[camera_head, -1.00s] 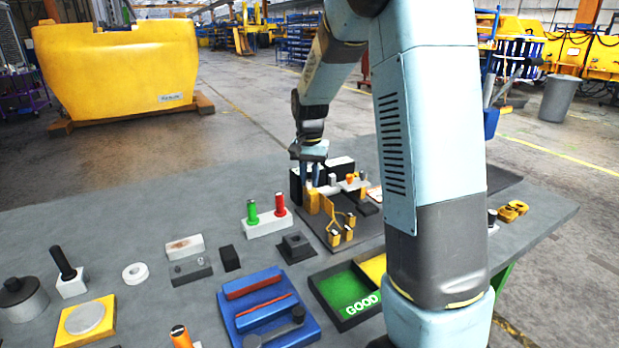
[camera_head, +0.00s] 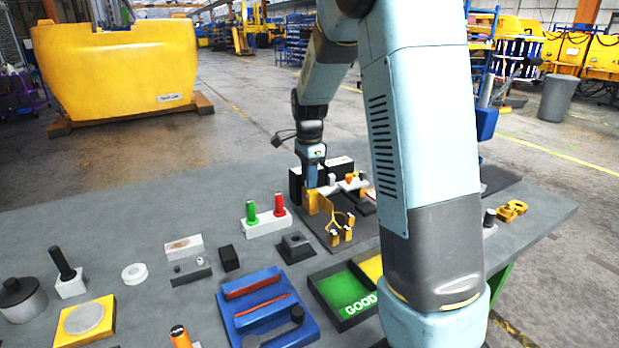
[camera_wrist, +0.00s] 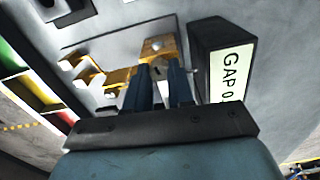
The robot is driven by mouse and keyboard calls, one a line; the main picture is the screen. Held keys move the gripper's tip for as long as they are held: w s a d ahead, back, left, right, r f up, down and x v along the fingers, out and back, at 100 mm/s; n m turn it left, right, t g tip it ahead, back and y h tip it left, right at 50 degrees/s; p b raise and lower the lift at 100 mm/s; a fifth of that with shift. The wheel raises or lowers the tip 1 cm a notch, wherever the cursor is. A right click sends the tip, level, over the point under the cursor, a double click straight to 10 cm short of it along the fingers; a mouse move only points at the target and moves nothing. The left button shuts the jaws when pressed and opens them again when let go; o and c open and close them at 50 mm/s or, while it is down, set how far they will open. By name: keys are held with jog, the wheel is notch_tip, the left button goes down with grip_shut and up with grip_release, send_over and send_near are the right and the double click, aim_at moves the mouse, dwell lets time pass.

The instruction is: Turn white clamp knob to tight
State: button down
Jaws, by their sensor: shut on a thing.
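My gripper (camera_head: 311,184) points down at the far side of the dark fixture plate (camera_head: 330,238), over a yellow clamp block (camera_head: 311,201). In the wrist view, the two blue fingers of my gripper (camera_wrist: 159,69) are close together at the yellow block (camera_wrist: 163,47), with a narrow gap between them. A small white knob (camera_wrist: 155,44) shows at the fingertips; the fingers are shut on it, and their exact contact is hard to see. No tight mark is readable.
A black block labelled "GAP" (camera_wrist: 231,62) stands close to the right of the fingers in the wrist view. A white stand with green and red handles (camera_head: 266,224) is to the left.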

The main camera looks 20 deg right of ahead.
jog(key=shift+a+m, duration=0.1)
jog(key=shift+m, duration=0.9)
jog(key=shift+w, duration=0.1)
jog(key=c, duration=1)
grip_release()
notch_tip(320, 180, up, 14)
jog(key=shift+f, duration=0.15)
